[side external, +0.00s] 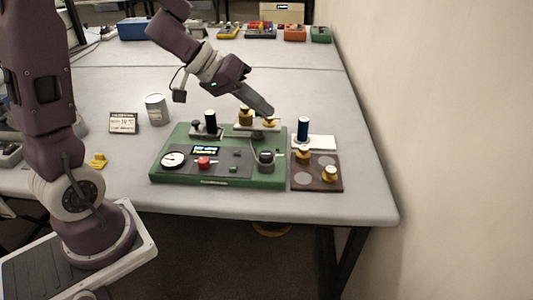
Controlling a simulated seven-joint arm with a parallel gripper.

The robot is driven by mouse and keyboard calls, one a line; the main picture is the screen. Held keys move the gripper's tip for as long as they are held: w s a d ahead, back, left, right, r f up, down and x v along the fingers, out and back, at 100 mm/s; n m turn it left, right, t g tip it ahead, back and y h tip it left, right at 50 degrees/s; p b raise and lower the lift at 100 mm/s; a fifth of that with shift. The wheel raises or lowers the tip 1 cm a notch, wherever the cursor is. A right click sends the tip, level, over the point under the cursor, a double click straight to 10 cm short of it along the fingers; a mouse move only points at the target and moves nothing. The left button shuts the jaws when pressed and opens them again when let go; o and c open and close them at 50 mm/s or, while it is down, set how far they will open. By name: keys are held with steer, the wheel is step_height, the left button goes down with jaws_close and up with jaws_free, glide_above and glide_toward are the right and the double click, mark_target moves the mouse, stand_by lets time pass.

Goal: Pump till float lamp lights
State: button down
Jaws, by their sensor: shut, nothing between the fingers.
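A green apparatus (222,181) stands near the front of the table. It carries a round white gauge (172,159), a small lit display (205,150) too small to read, a red button (204,162) and a dark knob (265,160). A black cylinder (210,121) stands upright at its back left. Brass pieces (246,116) sit on a pale plate at its back right. My gripper (268,111) is shut and empty, its tip at or just above the right brass piece (269,122); I cannot tell if they touch. I cannot make out a float lamp.
A brown board (330,185) with brass knobs lies right of the apparatus, with a blue cylinder (303,128) on a white block behind it. A tin can (156,109), a printed card (123,123) and a yellow piece (97,160) stand left. The table behind is mostly clear.

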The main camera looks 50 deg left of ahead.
glide_toward(270, 154)
steer(key=shift+w+d+f, duration=0.4)
steer(key=shift+w+d, duration=0.05)
steer(key=shift+w, duration=0.3)
steer(key=shift+w+d+f, duration=0.45)
steer(key=shift+w+d, duration=0.05)
steer(key=shift+w, duration=0.25)
steer(key=shift+w+d+f, duration=0.4)
steer(key=shift+w+d, duration=0.05)
steer(key=shift+w, duration=0.3)
steer(key=shift+f, duration=0.15)
stand_by(0.4)
steer(key=shift+f, duration=0.3)
steer(key=shift+f, duration=0.85)
stand_by(0.8)
steer(key=shift+r, duration=1.3)
steer(key=shift+r, duration=2.5)
